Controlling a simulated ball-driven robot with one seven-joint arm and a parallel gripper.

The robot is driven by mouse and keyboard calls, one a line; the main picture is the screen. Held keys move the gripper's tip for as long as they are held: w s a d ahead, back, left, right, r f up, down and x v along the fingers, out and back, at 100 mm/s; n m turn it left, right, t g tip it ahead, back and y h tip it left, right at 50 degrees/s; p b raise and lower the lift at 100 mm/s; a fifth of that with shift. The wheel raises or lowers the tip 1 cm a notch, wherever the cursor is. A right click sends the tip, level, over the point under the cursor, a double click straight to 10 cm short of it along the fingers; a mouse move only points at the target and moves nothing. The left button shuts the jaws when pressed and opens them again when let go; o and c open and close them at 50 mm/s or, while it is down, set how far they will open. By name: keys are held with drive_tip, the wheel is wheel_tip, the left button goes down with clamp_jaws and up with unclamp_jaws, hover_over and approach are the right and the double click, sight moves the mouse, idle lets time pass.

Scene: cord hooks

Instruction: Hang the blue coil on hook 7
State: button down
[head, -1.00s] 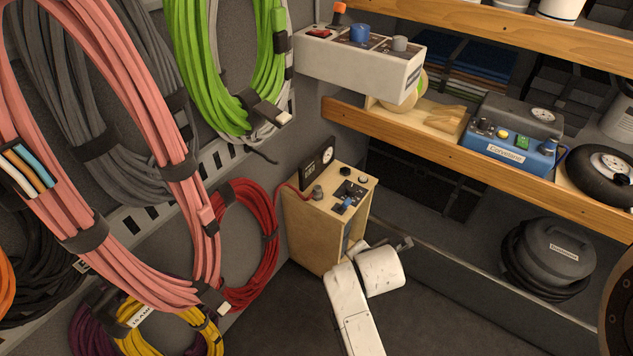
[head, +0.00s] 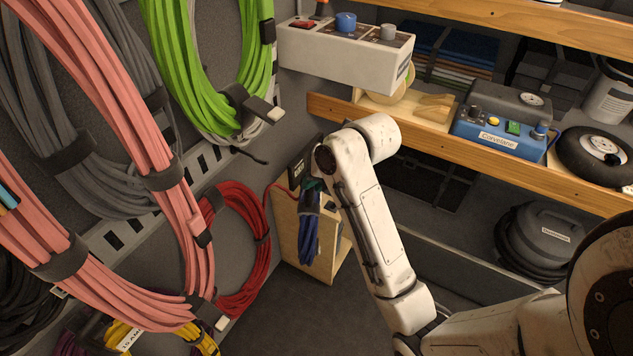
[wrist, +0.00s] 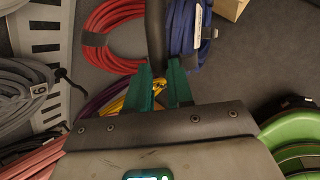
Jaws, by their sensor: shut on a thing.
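The blue coil (head: 309,238) hangs below my gripper (head: 313,186) in the head view, in front of the wooden cabinet. In the wrist view the blue coil (wrist: 188,35) shows just beyond the teal fingers of my gripper (wrist: 163,78). The fingers are shut on it, at what looks like its dark strap (wrist: 155,38). My forearm hides part of the gripper in the head view. I cannot make out hook 7 or its number in either view.
The left wall carries a red coil (head: 240,245), a large pink coil (head: 120,95), a green coil (head: 205,80) and grey coils. A wooden cabinet (head: 327,262) stands behind the blue coil. Wooden shelves (head: 450,155) with devices fill the right. Dark floor lies open below.

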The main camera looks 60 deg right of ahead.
drive_tip(key=shift+w+f+b, duration=0.2)
drive_tip(key=shift+w+b, duration=0.15)
drive_tip(key=shift+w, duration=0.6)
drive_tip(key=shift+w+f+b, duration=0.2)
drive_tip(key=shift+w+b, duration=0.15)
drive_tip(key=shift+w, duration=0.55)
drive_tip(key=shift+w+f+b, duration=0.2)
drive_tip(key=shift+w+b, duration=0.15)
drive_tip(key=shift+w, duration=0.6)
drive_tip(key=shift+s+a+r, duration=0.1)
drive_tip(key=shift+s, duration=0.15)
drive_tip(key=shift+w, duration=0.1)
drive_tip(key=shift+w+f, duration=0.15)
drive_tip(key=shift+w, duration=1.1)
drive_tip(key=shift+w+f, duration=0.1)
drive_tip(key=shift+w, duration=1.1)
drive_tip(key=shift+w, duration=0.15)
drive_tip(key=shift+w+a, duration=0.1)
drive_tip(key=shift+w, duration=1.2)
drive_tip(key=shift+w+f, duration=0.1)
drive_tip(key=shift+w, duration=1.3)
